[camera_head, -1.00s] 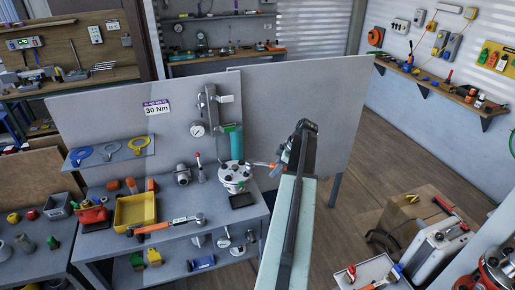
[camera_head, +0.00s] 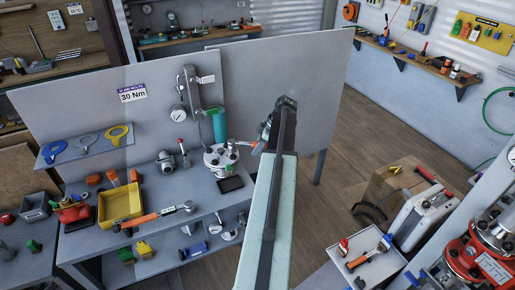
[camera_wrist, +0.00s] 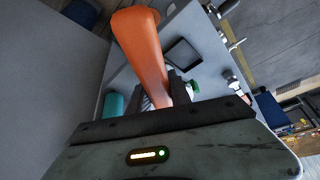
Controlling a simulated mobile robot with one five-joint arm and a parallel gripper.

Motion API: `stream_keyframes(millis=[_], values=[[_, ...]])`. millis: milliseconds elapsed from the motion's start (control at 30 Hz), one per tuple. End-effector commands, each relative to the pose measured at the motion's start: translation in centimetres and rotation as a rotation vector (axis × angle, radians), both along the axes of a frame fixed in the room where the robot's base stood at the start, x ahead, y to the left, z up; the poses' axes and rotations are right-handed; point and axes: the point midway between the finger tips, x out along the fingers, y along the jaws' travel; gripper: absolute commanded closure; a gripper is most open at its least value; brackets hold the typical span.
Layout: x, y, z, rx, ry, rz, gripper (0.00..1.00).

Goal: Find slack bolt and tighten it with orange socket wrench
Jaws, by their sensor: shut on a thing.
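My gripper (camera_head: 267,131) is at the end of my raised arm, right of the bench's round flange. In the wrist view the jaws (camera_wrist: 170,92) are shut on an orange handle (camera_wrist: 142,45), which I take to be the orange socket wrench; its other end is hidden. A bit of orange (camera_head: 258,148) also shows beside the gripper in the head view. The white round flange (camera_head: 214,162) stands on the bench with dark bolts around its top and small red and green parts. Which bolt is slack I cannot tell.
The bench (camera_head: 205,200) holds a yellow bin (camera_head: 120,204), another orange-handled tool (camera_head: 150,217) and a dark tray (camera_head: 230,184). A panel behind carries a "30 Nm" sign (camera_head: 132,94), a gauge (camera_head: 178,113) and a teal cylinder (camera_head: 220,124). A cart with red equipment (camera_head: 467,259) stands lower right.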

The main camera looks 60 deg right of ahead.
Motion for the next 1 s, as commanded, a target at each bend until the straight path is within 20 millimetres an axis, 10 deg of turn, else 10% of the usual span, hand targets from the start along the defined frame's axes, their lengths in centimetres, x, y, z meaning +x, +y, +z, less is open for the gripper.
stream_keyframes(millis=[1000], values=[[-0.1, -0.1, -2.4, 0.0, 0.0, -0.002, 1.0]])
